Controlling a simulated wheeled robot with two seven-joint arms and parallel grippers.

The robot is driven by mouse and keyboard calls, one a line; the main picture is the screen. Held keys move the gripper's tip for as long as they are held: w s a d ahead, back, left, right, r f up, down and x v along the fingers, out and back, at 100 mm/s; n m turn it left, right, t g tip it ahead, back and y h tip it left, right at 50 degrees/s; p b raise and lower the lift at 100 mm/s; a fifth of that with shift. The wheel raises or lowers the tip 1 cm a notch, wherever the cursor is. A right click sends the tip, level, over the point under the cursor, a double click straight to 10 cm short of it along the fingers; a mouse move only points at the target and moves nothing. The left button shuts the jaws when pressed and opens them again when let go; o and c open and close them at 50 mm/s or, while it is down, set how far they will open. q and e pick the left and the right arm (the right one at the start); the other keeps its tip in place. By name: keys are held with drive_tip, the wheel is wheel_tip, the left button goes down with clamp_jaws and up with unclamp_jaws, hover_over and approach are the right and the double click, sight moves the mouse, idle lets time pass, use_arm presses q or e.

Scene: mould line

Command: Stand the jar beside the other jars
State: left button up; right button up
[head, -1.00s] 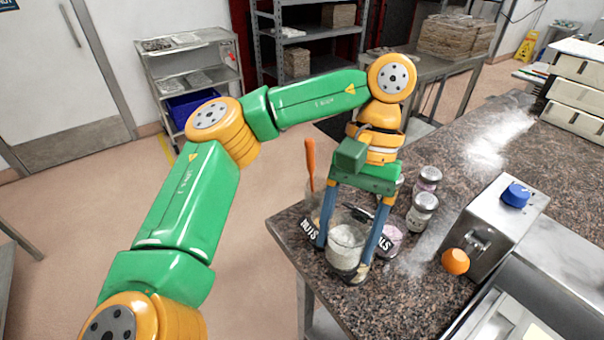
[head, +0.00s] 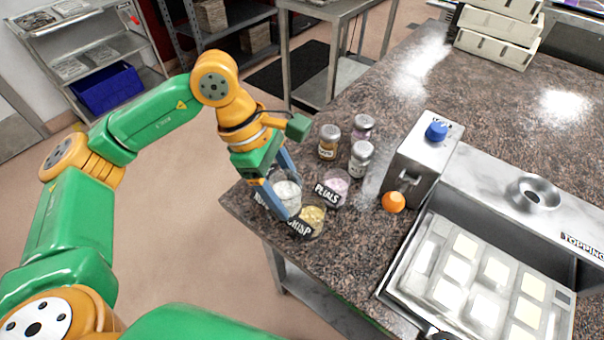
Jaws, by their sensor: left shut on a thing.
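My left gripper (head: 282,184) is shut on a glass jar with white contents (head: 289,193), at the counter's near-left corner. One finger stands in front of the jar and hides part of it; I cannot tell whether its base touches the counter. Three lidded jars stand together further right: one with brown contents (head: 329,142), one with pinkish contents (head: 363,128) and one with pale contents (head: 361,158). The held jar is apart from them. My right gripper is not in view.
Open tubs labelled PETALS (head: 334,190) and CRISP (head: 312,217) sit close beside the held jar; another label is half hidden on its left. A metal dispenser with a blue knob (head: 436,131) and an orange ball (head: 393,202) stand right of the jars.

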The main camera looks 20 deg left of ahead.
use_arm(q)
drive_tip(key=w+d+r+n+t+y+p, duration=0.3)
drive_tip(key=d+n, duration=0.4)
drive_tip(key=n, duration=0.8)
drive_tip(key=shift+n+t+y, duration=0.3)
drive_tip(key=shift+n+t, duration=0.3)
drive_tip(key=shift+t, duration=0.1)
drive_tip(key=w+a+f+b, duration=0.2)
drive_tip(key=w+f, duration=0.1)
drive_tip(key=w+a+f+b, duration=0.2)
drive_tip(key=w+a, duration=0.1)
drive_tip(key=w+a+f+b, duration=0.1)
drive_tip(key=w+a+f, duration=0.1)
drive_tip(key=w+f, duration=0.1)
drive_tip(key=shift+w+a+f+b, duration=0.3)
drive_tip(key=shift+w+a+b, duration=0.1)
drive_tip(key=shift+w, duration=0.05)
drive_tip(key=f+b, duration=0.1)
drive_tip(key=f, duration=0.1)
drive_tip(key=f+b, duration=0.1)
drive_tip(key=f, duration=0.1)
drive_tip(key=shift+w+a+b, duration=0.2)
drive_tip(key=shift+b, duration=0.1)
drive_tip(key=shift+r, duration=0.25)
drive_tip(key=o, duration=1.5)
drive_tip(key=shift+c, duration=0.2)
